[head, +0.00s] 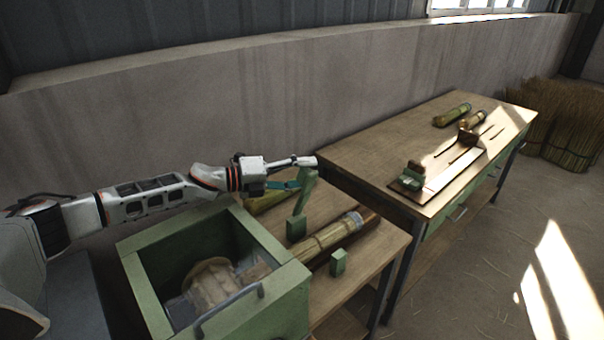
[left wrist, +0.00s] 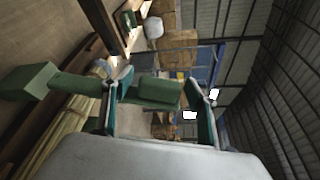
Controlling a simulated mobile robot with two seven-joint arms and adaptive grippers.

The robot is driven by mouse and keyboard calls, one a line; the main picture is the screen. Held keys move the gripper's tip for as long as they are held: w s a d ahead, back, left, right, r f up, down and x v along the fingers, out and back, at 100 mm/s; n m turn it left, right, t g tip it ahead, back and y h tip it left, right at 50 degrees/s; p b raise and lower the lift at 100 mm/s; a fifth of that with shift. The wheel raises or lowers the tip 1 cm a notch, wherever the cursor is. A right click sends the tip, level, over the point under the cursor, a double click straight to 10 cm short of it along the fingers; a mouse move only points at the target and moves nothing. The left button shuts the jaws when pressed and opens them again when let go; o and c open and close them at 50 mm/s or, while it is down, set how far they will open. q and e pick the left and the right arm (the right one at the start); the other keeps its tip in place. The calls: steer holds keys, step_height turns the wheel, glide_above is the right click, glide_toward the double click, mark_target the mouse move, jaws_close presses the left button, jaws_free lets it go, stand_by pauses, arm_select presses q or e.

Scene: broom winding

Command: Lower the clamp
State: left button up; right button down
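The green clamp (head: 304,192) stands at the front table beside the green box, with its lever raised and tilted above a green base block (head: 296,228). A second green block (head: 338,262) stands on the other side of the bamboo-coloured broom handle (head: 328,238). My left gripper (head: 298,173) is at the top of the lever. In the left wrist view, the lever's end (left wrist: 158,92) lies between my widely spread fingers (left wrist: 158,105), and the near finger hides part of the lever. Whether a finger touches it I cannot tell. My right gripper is not in view.
The green open box (head: 285,285), holding a straw-coloured bundle (head: 210,284), stands at the left of the front table. A second table (head: 385,150) behind carries a board with a green-and-brown fixture (head: 412,175) and short rolls. Straw bundles (head: 565,125) stand at far right.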

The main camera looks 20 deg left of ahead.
arm_select(q)
steer(key=shift+a, duration=0.1)
steer(key=v, duration=1.2)
steer(key=shift+s, duration=0.1)
